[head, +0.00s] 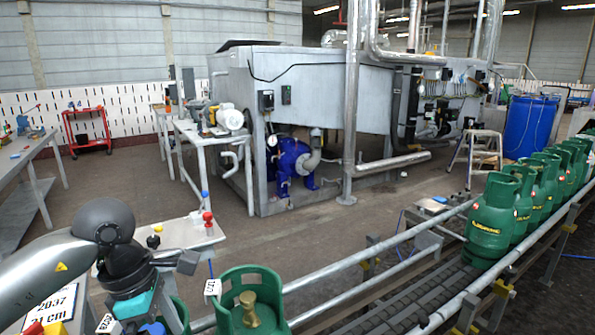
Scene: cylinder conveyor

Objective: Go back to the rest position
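My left arm (60,268) comes in from the left and bends at a dark round joint (103,220). Its black and teal wrist (128,275) hangs over the lower left, beside a small table. A dark part (187,262) sticks out to the right of the wrist; I cannot tell whether it is a finger, nor how the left gripper stands. My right arm and gripper are not in view. A green gas cylinder (237,280) with a brass valve (250,308) stands at the bottom, right of the wrist and apart from it. Part of another green one (180,312) shows behind the wrist.
A row of green cylinders (490,222) stands on the conveyor (405,300) at right, bordered by metal rails (375,230). A small table (185,235) with coloured knobs lies beyond the wrist. A workbench (25,155) is at far left. Open floor (120,180) lies between.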

